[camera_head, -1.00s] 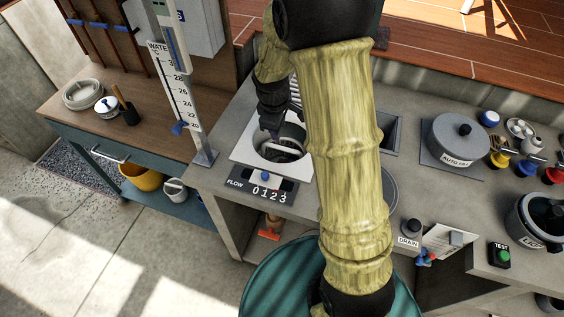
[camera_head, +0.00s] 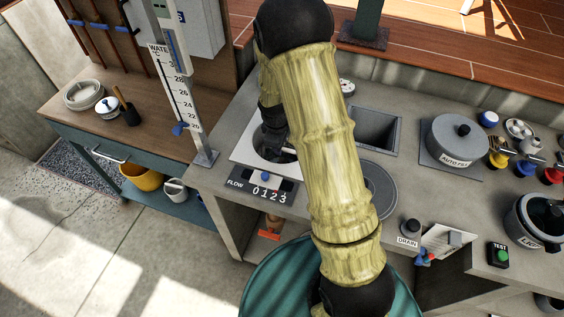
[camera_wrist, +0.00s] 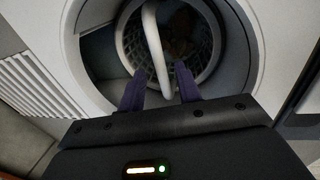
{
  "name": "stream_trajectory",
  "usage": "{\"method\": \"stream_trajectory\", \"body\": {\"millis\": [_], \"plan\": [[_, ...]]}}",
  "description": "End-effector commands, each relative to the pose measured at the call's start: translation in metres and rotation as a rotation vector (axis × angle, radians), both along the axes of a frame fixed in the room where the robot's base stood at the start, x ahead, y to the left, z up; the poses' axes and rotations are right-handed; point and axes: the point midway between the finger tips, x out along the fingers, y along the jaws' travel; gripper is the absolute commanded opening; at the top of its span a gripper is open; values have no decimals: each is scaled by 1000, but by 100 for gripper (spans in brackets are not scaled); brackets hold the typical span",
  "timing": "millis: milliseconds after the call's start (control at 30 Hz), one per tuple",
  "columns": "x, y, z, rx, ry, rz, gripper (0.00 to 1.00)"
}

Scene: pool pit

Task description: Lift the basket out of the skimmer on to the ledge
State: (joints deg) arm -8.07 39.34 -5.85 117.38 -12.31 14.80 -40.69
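In the wrist view the basket (camera_wrist: 205,62) is a round grey mesh basket inside the round opening of the skimmer (camera_wrist: 98,62). Its pale curved handle (camera_wrist: 152,42) stands across the basket's middle. My gripper (camera_wrist: 160,90) is open, with its two dark purple fingers apart. The lower part of the handle lies between the fingers in the picture; contact cannot be told. In the head view the skimmer's white square plate (camera_head: 242,152) is set in the grey counter, and my gripper (camera_head: 276,150) is over its opening. My arm hides most of the basket there.
The grey ledge (camera_head: 218,172) surrounds the skimmer. A flow counter (camera_head: 262,189) is at its front, a thermometer post (camera_head: 185,90) to its left. A square recess (camera_head: 376,130) and a round grey lid (camera_head: 378,190) lie to the right. A grey pot (camera_head: 458,140) stands farther right.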

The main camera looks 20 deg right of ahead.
Motion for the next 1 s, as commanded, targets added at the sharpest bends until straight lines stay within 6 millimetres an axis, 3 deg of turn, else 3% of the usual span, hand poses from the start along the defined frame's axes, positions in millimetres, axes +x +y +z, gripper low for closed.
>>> {"method": "stream_trajectory", "body": {"millis": [300, 833, 1000], "plan": [[4, -4, -36, -1, 2, 0, 34], [4, -3, -36, 0, 0, 2, 34], [4, -3, -36, 0, 0, 1, 3]]}}
